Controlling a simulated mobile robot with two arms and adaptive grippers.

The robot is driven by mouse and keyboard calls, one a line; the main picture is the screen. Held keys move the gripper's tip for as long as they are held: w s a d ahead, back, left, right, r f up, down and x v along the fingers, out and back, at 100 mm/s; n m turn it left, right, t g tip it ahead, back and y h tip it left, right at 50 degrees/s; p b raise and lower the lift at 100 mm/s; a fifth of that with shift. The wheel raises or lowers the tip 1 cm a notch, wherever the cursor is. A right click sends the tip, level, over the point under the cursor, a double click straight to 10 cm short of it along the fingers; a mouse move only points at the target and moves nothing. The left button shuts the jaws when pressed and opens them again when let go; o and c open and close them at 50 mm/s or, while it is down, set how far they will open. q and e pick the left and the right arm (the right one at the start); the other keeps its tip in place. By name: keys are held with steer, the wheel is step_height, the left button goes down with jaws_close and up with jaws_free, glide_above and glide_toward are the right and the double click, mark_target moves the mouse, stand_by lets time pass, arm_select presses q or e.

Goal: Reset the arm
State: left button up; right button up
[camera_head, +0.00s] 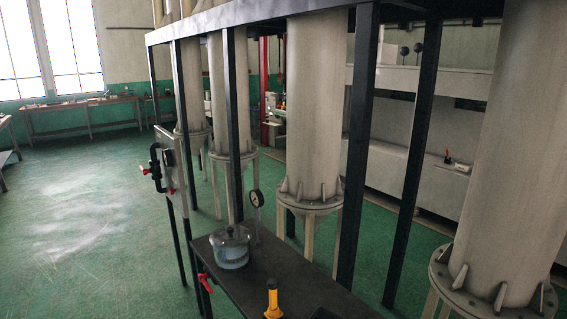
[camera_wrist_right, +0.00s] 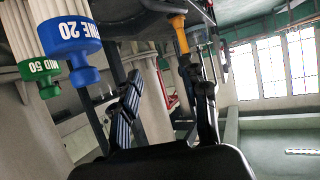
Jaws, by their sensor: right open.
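My right gripper (camera_wrist_right: 160,70) shows in the right wrist view, its two black fingers spread apart with nothing between the tips. It is in the air, and the view is tilted and looks upside down. A yellow-orange handled tool (camera_wrist_right: 180,35) appears beyond the fingers, apart from them. The same kind of yellow handle (camera_head: 272,300) stands at the front of the dark table in the head view. Neither gripper can be made out in the head view, and my left gripper is in no view.
Black frame posts (camera_head: 360,150) and large grey columns (camera_head: 315,110) stand close behind. Blue (camera_wrist_right: 72,38) and green (camera_wrist_right: 39,70) labelled fittings show near the right gripper. Green floor (camera_head: 90,230) is open at left.

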steer(key=s+d+g+h, duration=0.2)
steer(key=s+d+g, duration=0.2)
steer(key=s, duration=0.6)
steer(key=s+d+g+h, duration=0.1)
steer(key=s+d+g, duration=0.35)
steer(key=s, duration=0.55)
step_height(320, 180, down, 32)
steer(key=s+a+g+b, duration=0.1)
steer(key=s+g+b, duration=0.1)
steer(key=b, duration=0.4)
arm_select(q)
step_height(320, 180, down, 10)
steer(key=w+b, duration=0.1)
steer(key=b, duration=0.3)
arm_select(e)
steer(key=s+d+f, duration=0.3)
steer(key=s+f, duration=1.3)
steer(key=f, duration=0.4)
steer(key=shift+f+g, duration=0.15)
steer(key=shift+g, duration=0.3)
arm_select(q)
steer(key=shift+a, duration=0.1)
arm_select(e)
steer(key=shift+s, duration=0.15)
steer(key=shift+c, duration=0.8)
